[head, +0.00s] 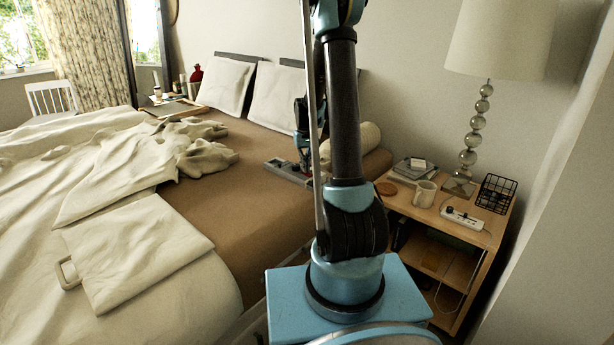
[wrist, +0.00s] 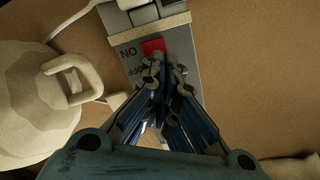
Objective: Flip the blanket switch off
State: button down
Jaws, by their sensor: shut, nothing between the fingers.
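The blanket switch is a long grey box (head: 283,169) lying on the brown bed cover, partly hidden by my arm in the head view. In the wrist view the grey box (wrist: 133,84) has ON and OFF printed beside a red rocker (wrist: 153,46). ON is towards the top, OFF nearer my fingers. A pale band crosses the box just above the rocker. My gripper (wrist: 165,68) is shut and empty, its tips over the box right by the lower edge of the rocker. I cannot tell whether they touch it. It also shows low over the box in the head view (head: 304,168).
A cream rounded object with a loop handle (wrist: 70,130) lies left of the box, with a pale cord between. Pillows (head: 222,85) and rumpled bedding (head: 95,190) are on the bed. A nightstand (head: 455,222) at right holds a lamp, mug, books and power strip.

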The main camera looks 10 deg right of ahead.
jog(key=shift+f, duration=0.5)
dwell(0.3)
jog(key=shift+r, duration=3.5)
